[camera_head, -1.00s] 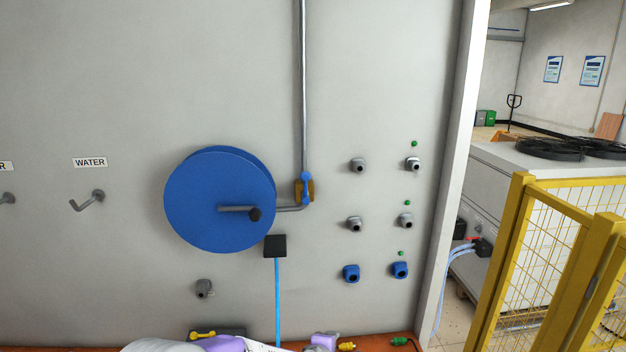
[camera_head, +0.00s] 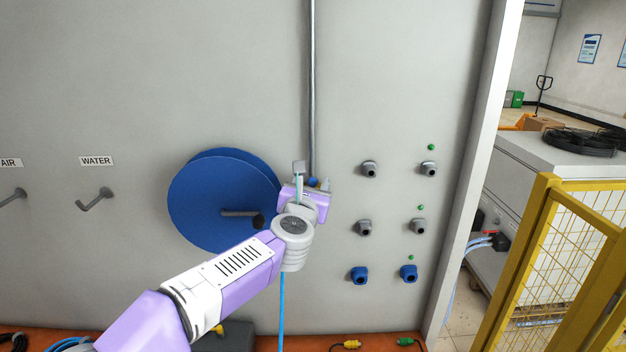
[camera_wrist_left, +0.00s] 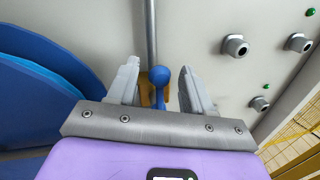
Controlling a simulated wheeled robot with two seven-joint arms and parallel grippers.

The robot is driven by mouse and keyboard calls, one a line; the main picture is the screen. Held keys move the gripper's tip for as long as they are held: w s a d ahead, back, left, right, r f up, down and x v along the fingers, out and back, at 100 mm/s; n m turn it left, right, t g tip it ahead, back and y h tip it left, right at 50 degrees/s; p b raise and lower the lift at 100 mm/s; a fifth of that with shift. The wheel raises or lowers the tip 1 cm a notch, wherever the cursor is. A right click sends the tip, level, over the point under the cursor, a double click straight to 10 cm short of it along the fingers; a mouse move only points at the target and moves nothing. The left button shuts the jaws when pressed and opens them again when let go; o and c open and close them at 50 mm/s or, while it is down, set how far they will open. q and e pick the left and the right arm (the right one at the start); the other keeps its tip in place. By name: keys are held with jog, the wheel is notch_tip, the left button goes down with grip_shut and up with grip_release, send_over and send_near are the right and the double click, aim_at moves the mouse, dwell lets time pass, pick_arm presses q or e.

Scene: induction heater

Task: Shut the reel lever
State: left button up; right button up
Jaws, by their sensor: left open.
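The blue reel lever (camera_wrist_left: 159,80) shows in the left wrist view, with its round knob between the two open fingers of my left gripper (camera_wrist_left: 158,82). A gap shows on each side of the knob. Behind the lever is a bit of the yellow valve body (camera_wrist_left: 172,104) on the grey pipe. In the head view my left gripper (camera_head: 313,182) covers most of the lever, and only a little blue (camera_head: 314,182) shows. The blue reel (camera_head: 222,190) is on the wall to the left of the gripper. My right gripper is not in view.
Several grey and blue connectors, such as this blue one (camera_head: 359,275), stick out of the wall to the right. A hook (camera_head: 95,200) under the WATER label is at the left. A yellow fence (camera_head: 570,230) stands at the far right.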

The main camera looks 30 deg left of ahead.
pick_arm(q)
jog(key=shift+x, duration=0.8)
grip_shut()
